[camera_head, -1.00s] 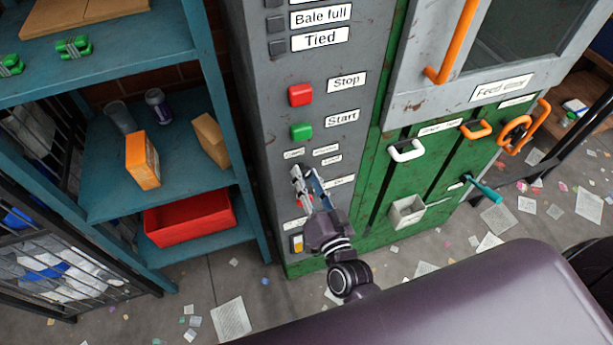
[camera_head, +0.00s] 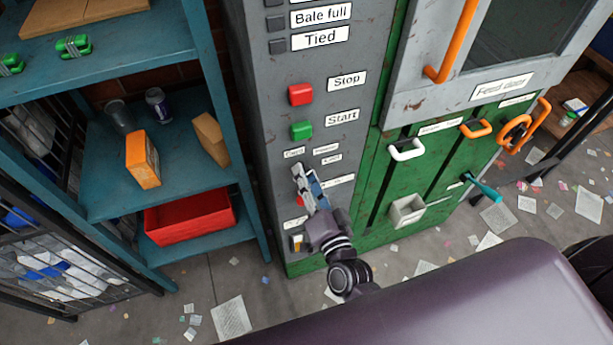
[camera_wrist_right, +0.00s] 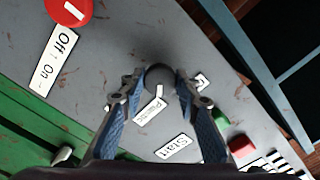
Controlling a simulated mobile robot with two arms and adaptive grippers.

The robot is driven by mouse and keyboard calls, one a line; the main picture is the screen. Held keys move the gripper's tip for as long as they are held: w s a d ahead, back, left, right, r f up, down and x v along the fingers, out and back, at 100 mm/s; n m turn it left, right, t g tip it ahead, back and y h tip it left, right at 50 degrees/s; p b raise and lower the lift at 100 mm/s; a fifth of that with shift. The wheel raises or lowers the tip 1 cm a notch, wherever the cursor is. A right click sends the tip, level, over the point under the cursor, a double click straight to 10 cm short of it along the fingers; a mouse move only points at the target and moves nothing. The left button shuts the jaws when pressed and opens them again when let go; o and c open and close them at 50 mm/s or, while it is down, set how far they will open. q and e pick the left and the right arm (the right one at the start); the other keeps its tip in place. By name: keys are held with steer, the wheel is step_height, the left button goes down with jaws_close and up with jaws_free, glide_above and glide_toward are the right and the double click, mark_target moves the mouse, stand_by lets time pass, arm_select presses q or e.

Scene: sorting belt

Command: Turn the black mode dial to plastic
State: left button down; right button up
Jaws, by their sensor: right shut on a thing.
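The black mode dial (camera_wrist_right: 159,76) sits on the grey panel in the right wrist view, between the fingertips of my right gripper (camera_wrist_right: 156,84). The fingers touch it from both sides and are shut on it. A white mark on the dial points towards a label (camera_wrist_right: 150,110) that seems to read Plastic. A second small label (camera_wrist_right: 202,80) is partly behind a finger. In the head view my right gripper (camera_head: 303,172) is at the grey panel below the Start label and hides the dial. My left gripper is not in view.
The green Start button (camera_head: 302,131) and red Stop button (camera_head: 301,95) are above the gripper. A red Off/On knob (camera_wrist_right: 70,10) is near it in the wrist view. A blue shelf (camera_head: 110,215) with a red bin (camera_head: 190,218) stands left; the green machine front (camera_head: 420,180) is right.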

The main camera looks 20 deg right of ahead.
steer(key=o, duration=1.2)
steer(key=shift+c, duration=0.2)
steer(key=s, duration=1.2)
steer(key=shift+d, duration=0.2)
steer(key=s+f+n+g+y+b, duration=0.1)
steer(key=s+f+n+g, duration=0.3)
steer(key=f, duration=1.2)
steer(key=s+f+n+g+y+b, duration=0.1)
steer(key=s+f+n+g, duration=0.25)
steer(key=f, duration=1.15)
steer(key=s+d+f+n+g+h, duration=0.1)
steer(key=s+d+f+g, duration=0.3)
steer(key=s+f, duration=0.6)
steer(key=s+d+f+n+g+h+b, duration=0.1)
steer(key=s+d+f+n+g, duration=0.2)
steer(key=s+f, duration=0.6)
steer(key=s+d+g, duration=0.1)
steer(key=s+g, duration=0.1)
steer(key=s, duration=0.2)
steer(key=shift+f+h+b, duration=0.3)
steer(key=shift+f, duration=0.1)
